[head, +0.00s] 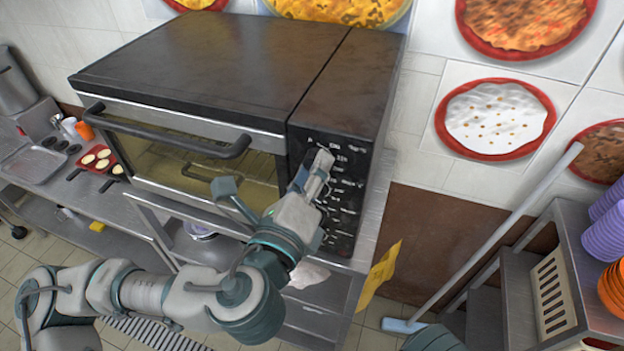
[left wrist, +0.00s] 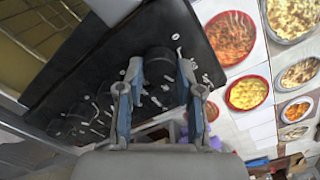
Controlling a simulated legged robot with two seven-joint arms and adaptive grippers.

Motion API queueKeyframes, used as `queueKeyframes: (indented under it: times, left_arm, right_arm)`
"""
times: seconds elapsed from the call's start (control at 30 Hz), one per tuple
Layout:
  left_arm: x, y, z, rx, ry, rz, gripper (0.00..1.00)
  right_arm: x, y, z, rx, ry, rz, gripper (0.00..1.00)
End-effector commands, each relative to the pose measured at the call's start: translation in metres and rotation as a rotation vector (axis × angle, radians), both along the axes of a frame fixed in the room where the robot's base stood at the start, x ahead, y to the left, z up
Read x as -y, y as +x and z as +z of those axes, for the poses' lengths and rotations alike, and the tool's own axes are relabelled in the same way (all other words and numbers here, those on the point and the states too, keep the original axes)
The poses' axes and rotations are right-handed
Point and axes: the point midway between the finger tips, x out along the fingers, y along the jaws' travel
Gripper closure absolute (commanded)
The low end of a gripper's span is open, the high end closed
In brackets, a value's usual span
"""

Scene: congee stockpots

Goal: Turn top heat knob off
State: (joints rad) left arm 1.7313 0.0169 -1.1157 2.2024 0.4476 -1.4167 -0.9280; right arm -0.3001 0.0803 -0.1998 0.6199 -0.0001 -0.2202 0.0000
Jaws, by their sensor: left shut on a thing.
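The toaster oven (head: 200,75) stands on a metal counter, with a black control panel (head: 345,195) on its right side. My left gripper (head: 322,162) is at the upper part of this panel and covers the top heat knob in the head view. In the left wrist view, the black top heat knob (left wrist: 160,62) shows between the two fingers of my left gripper (left wrist: 163,78). The gripper is shut on it. The knob's pointer and its setting are too small to read. Lower knobs (left wrist: 82,108) show as dark shapes further down the panel.
The oven door handle (head: 165,135) sticks out left of my gripper. A long-handled tool (head: 500,225) leans by a metal shelf (head: 575,260) at the right. A red tray of food (head: 97,158) lies on the left counter.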

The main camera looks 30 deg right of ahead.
Motion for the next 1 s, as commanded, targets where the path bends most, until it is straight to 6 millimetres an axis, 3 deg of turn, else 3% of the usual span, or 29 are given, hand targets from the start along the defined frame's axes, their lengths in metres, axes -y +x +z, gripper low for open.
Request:
queueKeyframes:
  times: [0.7,0.8,1.0]
  left_arm:
    - [0.0,0.001,-0.003,-0.523,-0.439,0.005,0.99]
    - [0.0,0.001,-0.002,-0.594,-0.499,0.004,0.99]
    - [0.0,0.001,-0.002,-0.722,-0.608,0.006,0.99]
  right_arm:
    - [0.0,-0.005,-0.04,-0.01,0.0,0.0,0.6]
    - [-0.003,0.012,-0.037,0.004,0.002,-0.002,0.6]
    - [-0.007,0.025,-0.036,0.007,0.003,-0.004,0.6]
